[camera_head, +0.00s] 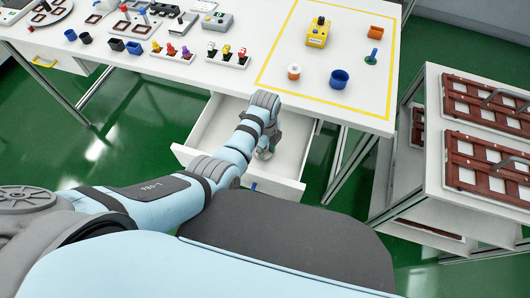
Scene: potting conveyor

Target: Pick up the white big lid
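My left arm reaches down over an open white drawer (203,142) under the front of the table. My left gripper (263,153) is at its end, low in the right part of the drawer. It is small and partly hidden by my wrist, so I cannot tell whether it is open or shut or holds anything. I cannot make out a white big lid; the arm covers part of the drawer's inside. My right gripper is out of view.
The white table (262,15) above has a yellow-outlined area with a yellow box (318,33), a blue ring (339,79) and an orange-and-white spool (294,72). A shelf cart (433,150) with brown-framed panels stands at the right. Green floor is clear around the drawer.

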